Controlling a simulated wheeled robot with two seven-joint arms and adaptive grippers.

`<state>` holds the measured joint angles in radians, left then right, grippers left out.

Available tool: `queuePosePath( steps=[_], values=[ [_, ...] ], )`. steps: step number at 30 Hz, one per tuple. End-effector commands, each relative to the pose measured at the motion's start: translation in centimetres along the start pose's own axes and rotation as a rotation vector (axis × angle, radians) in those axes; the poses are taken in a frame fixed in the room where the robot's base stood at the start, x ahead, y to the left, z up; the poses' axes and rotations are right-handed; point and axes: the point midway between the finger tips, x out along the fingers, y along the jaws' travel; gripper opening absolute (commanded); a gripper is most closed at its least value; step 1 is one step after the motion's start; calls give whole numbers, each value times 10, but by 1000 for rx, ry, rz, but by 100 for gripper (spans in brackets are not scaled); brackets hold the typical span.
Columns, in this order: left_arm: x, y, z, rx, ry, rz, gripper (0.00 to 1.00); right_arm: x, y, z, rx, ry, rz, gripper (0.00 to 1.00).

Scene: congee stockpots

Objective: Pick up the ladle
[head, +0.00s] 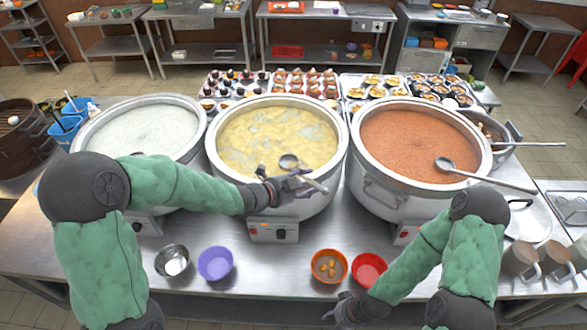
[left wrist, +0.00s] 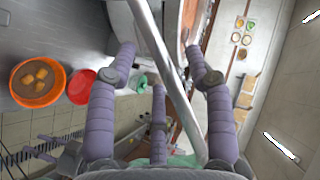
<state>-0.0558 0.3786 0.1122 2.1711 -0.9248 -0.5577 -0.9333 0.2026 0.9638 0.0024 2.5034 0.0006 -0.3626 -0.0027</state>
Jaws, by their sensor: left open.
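A metal ladle (head: 289,161) rests in the middle pot (head: 275,190) of yellow congee, its handle (head: 315,184) leaning over the near right rim. My left gripper (head: 283,187) is at that rim, beside the handle. In the left wrist view the handle (left wrist: 165,65) runs diagonally between the spread purple fingers of my left gripper (left wrist: 160,88); I cannot tell whether any finger touches it. My right gripper (head: 347,308) is low, near the table's front edge by the red bowl; its finger opening is unclear. A second ladle (head: 446,164) lies in the right pot (head: 378,201) of reddish-brown congee.
A pot of white congee (head: 83,112) stands left. An orange bowl (head: 329,266), red bowl (head: 369,270), purple bowl (head: 215,263) and metal cup (head: 172,261) stand along the front. Trays of filled bowls (head: 340,82) lie behind the pots.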

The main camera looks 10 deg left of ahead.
Motion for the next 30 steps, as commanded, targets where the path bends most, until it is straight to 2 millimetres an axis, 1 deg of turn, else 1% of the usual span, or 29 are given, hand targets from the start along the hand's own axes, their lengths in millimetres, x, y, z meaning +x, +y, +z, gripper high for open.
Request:
queuePosePath(
  steps=[1,3,6,14,15,17,18,20,21,30],
  values=[
    [7,0,0,0,1,1,52,0,0,0,0,0,0,40],
    [14,0,0,1,2,1,52,0,0,0,0,0,0,40],
    [19,0,0,0,0,0,52,0,0,0,0,0,0,40],
    [21,0,0,0,0,0,52,0,0,0,0,0,0,40],
    [21,0,0,0,0,0,47,0,0,0,0,0,0,40],
    [21,0,0,0,0,0,30,0,0,0,0,0,0,40],
    [21,0,0,0,0,0,19,0,0,0,0,0,0,40],
    [21,0,0,0,0,0,2,0,0,0,0,0,0,40],
    [21,0,0,0,0,0,0,0,0,0,0,0,0,40],
    [21,-1,0,1,0,-2,0,0,0,0,0,0,0,40]
  ],
)
